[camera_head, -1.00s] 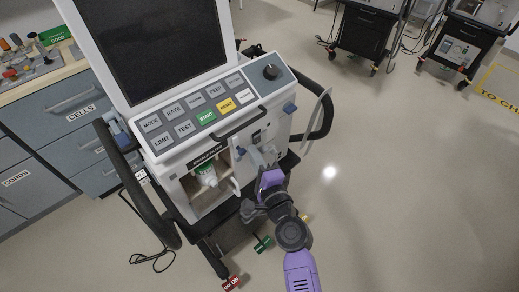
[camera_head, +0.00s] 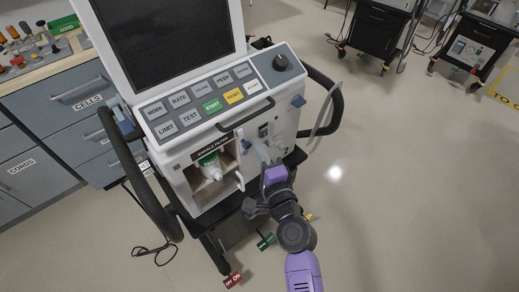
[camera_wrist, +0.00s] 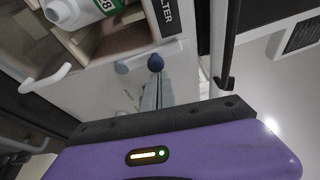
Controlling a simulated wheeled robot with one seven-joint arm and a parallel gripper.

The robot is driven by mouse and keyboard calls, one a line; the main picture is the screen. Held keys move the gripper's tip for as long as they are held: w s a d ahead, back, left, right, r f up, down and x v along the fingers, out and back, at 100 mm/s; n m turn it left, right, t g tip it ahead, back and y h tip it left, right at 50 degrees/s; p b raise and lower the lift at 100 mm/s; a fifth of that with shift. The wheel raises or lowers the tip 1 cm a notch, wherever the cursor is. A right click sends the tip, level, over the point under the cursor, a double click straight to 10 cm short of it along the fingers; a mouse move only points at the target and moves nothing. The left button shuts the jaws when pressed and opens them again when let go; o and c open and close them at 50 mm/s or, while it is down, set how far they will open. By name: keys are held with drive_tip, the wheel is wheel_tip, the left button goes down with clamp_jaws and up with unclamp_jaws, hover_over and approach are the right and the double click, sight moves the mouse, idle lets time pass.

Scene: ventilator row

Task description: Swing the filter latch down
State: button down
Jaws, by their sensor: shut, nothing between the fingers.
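The filter latch (camera_wrist: 137,64) is a short pale lever with a dark blue knob (camera_wrist: 156,62), on the ventilator front beside the filter bay. It lies across the wrist view, knob end to the right. In the head view the small blue knob (camera_head: 247,144) shows just right of the bay, at the lever's upper end. My gripper (camera_wrist: 157,84) is shut and empty, its grey fingers pointing at the knob. Its tips appear very close to the knob; I cannot tell whether they touch. In the head view my gripper (camera_head: 263,150) is in front of the panel and hides part of it.
The open filter bay (camera_head: 197,183) holds a white bottle with a green label (camera_head: 209,164). A white handle (camera_wrist: 47,80) sticks out near the bay. A dark bar (camera_wrist: 228,50) stands right of my fingers. Clear floor (camera_head: 400,200) lies to the right.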

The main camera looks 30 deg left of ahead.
drive_tip(key=s+n+b, duration=0.1)
drive_tip(key=n+b, duration=0.1)
drive_tip(key=b, duration=0.3)
drive_tip(key=s+a+f+n+y+b, duration=0.1)
drive_tip(key=n+b, duration=0.1)
drive_tip(key=b, duration=0.2)
drive_tip(key=s+n+y+b, duration=0.1)
drive_tip(key=n+b, duration=0.1)
drive_tip(key=b, duration=0.3)
drive_tip(key=shift+s+a+f+n+t+b, duration=0.2)
drive_tip(key=shift+f+n+t+b, duration=0.1)
drive_tip(key=shift+n, duration=0.1)
wheel_tip(320, 180, up, 3)
drive_tip(key=n+g+y+b, duration=0.1)
drive_tip(key=n+y+b, duration=0.2)
drive_tip(key=n+b, duration=0.8)
drive_tip(key=m+b, duration=0.2)
drive_tip(key=b, duration=0.1)
approach(243, 146)
drive_tip(key=shift+s+d+r, duration=0.15)
drive_tip(key=shift+s+d, duration=0.4)
drive_tip(key=shift+s, duration=0.05)
drive_tip(key=shift+s+d+r, duration=0.15)
drive_tip(key=shift+s+d, duration=0.45)
